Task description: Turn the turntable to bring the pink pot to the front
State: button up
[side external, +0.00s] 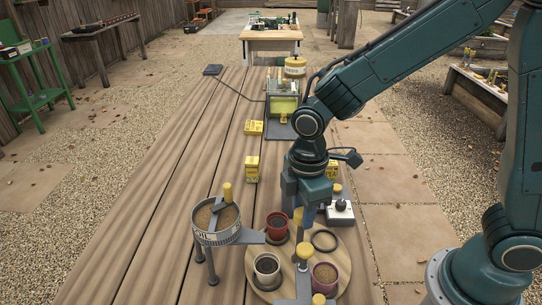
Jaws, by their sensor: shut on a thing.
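The round wooden turntable (257,281) sits on the plank table near the front. The pink pot (325,279), filled with dark soil, stands at its front right. A cream pot (267,272) stands at its front left and a red pot (277,228) at its back left. My gripper (303,238) points down over the middle of the turntable. It is shut on a yellow-topped upright peg (305,255) between the pots. The fingertips are partly hidden, so the exact contact is unclear.
A soil sieve on legs (217,235) stands close to the turntable's left. A grey box with a black knob (340,213) stands behind right. Yellow packets (252,168) and a green-faced device (284,106) are farther back. The left planks are clear.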

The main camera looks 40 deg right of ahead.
jog(key=n, duration=0.5)
jog(key=shift+n, duration=0.3)
jog(key=n, duration=0.4)
jog(key=shift+n, duration=0.4)
jog(key=o, duration=1)
jog(key=shift+c, duration=0.2)
jog(key=shift+r, duration=0.1)
notch_tip(320, 180, up, 14)
